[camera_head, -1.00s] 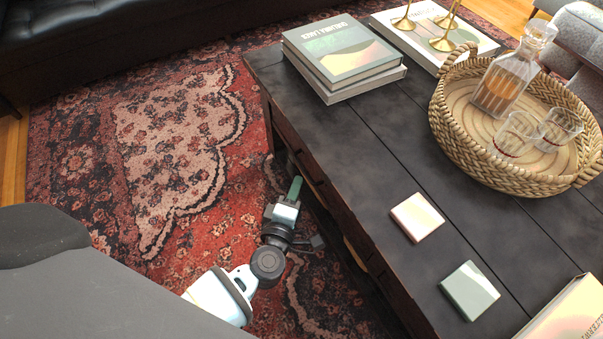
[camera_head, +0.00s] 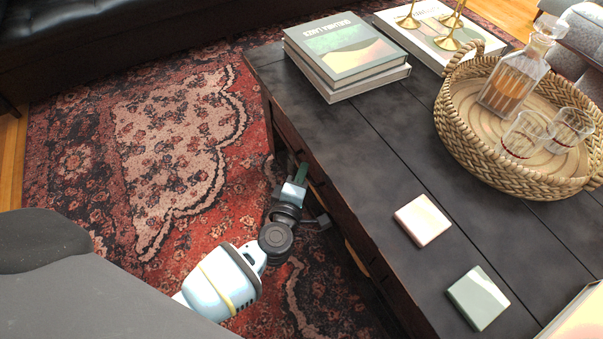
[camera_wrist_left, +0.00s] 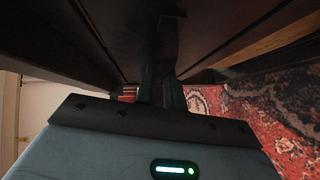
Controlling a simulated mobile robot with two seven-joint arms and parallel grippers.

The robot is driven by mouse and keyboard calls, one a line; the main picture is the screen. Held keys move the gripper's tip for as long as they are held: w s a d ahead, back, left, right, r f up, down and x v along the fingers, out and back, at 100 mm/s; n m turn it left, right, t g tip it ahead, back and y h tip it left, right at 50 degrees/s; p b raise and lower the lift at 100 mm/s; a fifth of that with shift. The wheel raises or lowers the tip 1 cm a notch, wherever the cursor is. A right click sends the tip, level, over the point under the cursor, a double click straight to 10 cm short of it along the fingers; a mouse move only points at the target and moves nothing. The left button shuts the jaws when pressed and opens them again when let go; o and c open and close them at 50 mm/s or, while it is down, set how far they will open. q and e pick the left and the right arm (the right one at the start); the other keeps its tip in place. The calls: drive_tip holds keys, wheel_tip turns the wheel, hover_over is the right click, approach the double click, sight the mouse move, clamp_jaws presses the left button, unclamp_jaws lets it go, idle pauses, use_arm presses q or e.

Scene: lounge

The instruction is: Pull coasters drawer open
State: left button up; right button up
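The dark wooden coffee table (camera_head: 395,180) has drawer fronts along its left side, seen steeply from above in the head view. The drawer front (camera_head: 318,185) by my left gripper (camera_head: 300,172) looks flush with the side. The gripper's green fingers reach to that front. In the left wrist view, the two dark green fingers (camera_wrist_left: 161,92) are a little apart, pointing at a dark protruding piece, perhaps a handle (camera_wrist_left: 169,38). It is too dark to tell whether they grip it. My right gripper is not in view.
On the tabletop are a pinkish square coaster (camera_head: 422,220), a pale green one (camera_head: 478,298), stacked books (camera_head: 347,60) and a woven tray (camera_head: 455,140) with a decanter and glasses. The patterned rug (camera_head: 190,150) left of the table is clear.

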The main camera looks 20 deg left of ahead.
use_arm(q)
clamp_jaws()
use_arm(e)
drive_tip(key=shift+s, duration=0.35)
use_arm(q)
drive_tip(key=shift+s+a, duration=0.1)
drive_tip(key=shift+s, duration=0.05)
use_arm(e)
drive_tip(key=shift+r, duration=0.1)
